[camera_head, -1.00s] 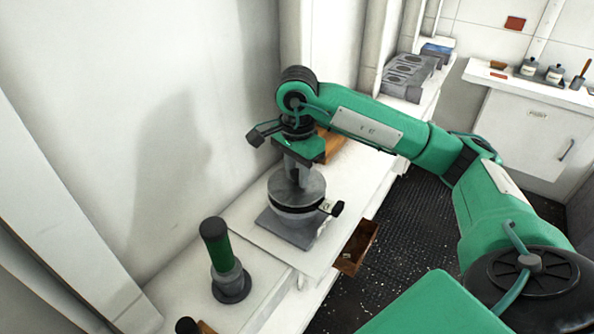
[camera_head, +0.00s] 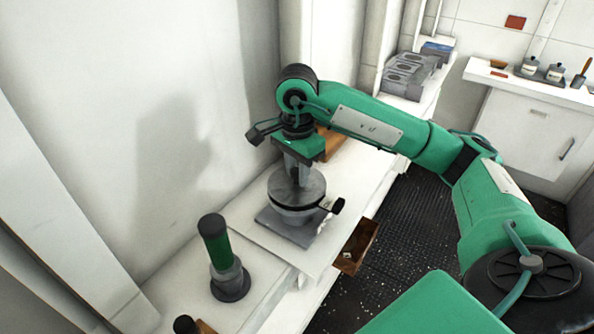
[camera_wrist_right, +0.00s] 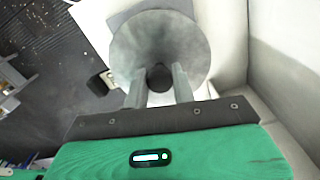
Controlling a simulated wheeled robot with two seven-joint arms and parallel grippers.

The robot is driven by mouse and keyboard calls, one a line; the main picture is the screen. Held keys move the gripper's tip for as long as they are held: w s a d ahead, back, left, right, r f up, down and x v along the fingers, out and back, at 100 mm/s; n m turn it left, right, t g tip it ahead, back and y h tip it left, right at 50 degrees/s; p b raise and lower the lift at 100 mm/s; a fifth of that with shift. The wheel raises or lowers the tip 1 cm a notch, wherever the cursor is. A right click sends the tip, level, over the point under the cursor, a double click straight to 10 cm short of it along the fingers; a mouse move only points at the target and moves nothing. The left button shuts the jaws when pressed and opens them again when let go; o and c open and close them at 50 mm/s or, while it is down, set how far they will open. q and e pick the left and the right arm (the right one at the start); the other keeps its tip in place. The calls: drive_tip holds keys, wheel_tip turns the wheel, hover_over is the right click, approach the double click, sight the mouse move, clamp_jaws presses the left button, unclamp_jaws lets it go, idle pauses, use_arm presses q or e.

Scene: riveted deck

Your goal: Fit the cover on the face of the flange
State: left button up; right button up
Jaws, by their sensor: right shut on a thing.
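The cover is a round grey disc (camera_head: 284,190) with a knob. In the wrist view it is a wide grey disc (camera_wrist_right: 135,45) with a dark knob (camera_wrist_right: 160,77) between the fingers. My right gripper (camera_head: 298,180) points down and is shut on the cover; its fingers also show in the wrist view (camera_wrist_right: 159,88). The flange (camera_head: 295,214) is right under the cover, on a square grey base (camera_head: 285,231) on the white bench. Most of its face is hidden by the cover, and I cannot tell whether they touch. My left gripper is out of view.
A green and grey cylinder on a round foot (camera_head: 222,258) stands nearer on the bench (camera_head: 253,243). A dark clamp-like knob (camera_head: 337,205) sticks out at the flange's right. An open brown drawer (camera_head: 357,247) hangs off the bench front. A white wall is close on the left.

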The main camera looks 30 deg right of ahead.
drive_tip(key=shift+f+b, duration=0.6)
drive_tip(key=shift+b, duration=0.75)
idle(1.4)
drive_tip(key=o, duration=1.1)
wheel_tip(320, 180, up, 14)
idle(0.5)
drive_tip(key=shift+f, duration=0.1)
idle(0.4)
